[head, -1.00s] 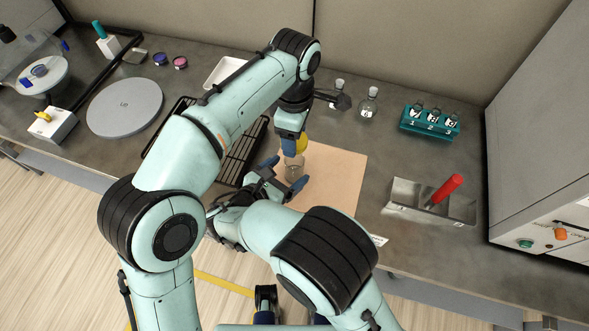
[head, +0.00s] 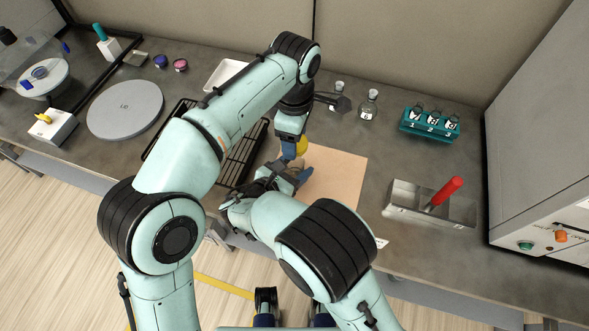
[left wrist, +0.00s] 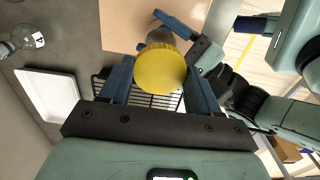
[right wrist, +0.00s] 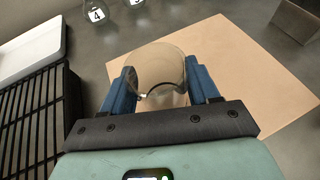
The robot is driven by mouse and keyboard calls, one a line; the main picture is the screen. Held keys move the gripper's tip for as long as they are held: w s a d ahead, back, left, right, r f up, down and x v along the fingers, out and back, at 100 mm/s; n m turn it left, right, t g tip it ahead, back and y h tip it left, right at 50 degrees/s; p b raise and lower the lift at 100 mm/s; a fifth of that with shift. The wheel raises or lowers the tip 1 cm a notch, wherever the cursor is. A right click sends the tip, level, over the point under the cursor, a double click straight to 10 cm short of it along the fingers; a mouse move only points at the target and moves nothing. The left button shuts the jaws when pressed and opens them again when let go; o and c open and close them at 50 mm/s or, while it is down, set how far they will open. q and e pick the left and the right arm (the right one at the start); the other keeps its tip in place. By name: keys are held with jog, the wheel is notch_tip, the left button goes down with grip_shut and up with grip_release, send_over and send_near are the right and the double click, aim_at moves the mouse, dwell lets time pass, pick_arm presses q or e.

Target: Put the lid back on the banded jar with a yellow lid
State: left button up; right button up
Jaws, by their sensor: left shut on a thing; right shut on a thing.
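The yellow lid (left wrist: 160,72) is held between the fingers of my left gripper (left wrist: 160,88). In the head view the lid (head: 302,146) shows beside the left fingers (head: 291,152), close above the jar. The clear glass jar (right wrist: 160,72) is between the two blue fingers of my right gripper (right wrist: 160,88), which is shut on it. In the head view the right gripper (head: 291,173) mostly hides the jar. No lid shows on the jar in the right wrist view. I cannot tell whether the jar touches the mat, and its band is not clear.
A tan mat (head: 340,180) lies beneath. A black rack (head: 235,165) and white tray (head: 222,73) are left of it. Flasks (head: 368,105), a teal vial rack (head: 430,123) and a metal tray (head: 410,199) with a red-handled tool (head: 446,190) are right.

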pick_arm(q)
jog(key=shift+f, duration=2.45)
notch_tip(320, 180, down, 2)
jog(key=shift+f, duration=0.1)
jog(key=shift+a+f, duration=0.15)
jog(key=shift+f, duration=0.2)
jog(key=shift+s+f, duration=0.1)
jog(key=shift+f, duration=0.1)
jog(key=shift+c, duration=0.4)
jog(key=shift+f, duration=0.25)
jog(key=c, duration=0.3)
jog(key=shift+f, duration=0.15)
jog(key=shift+c, duration=0.3)
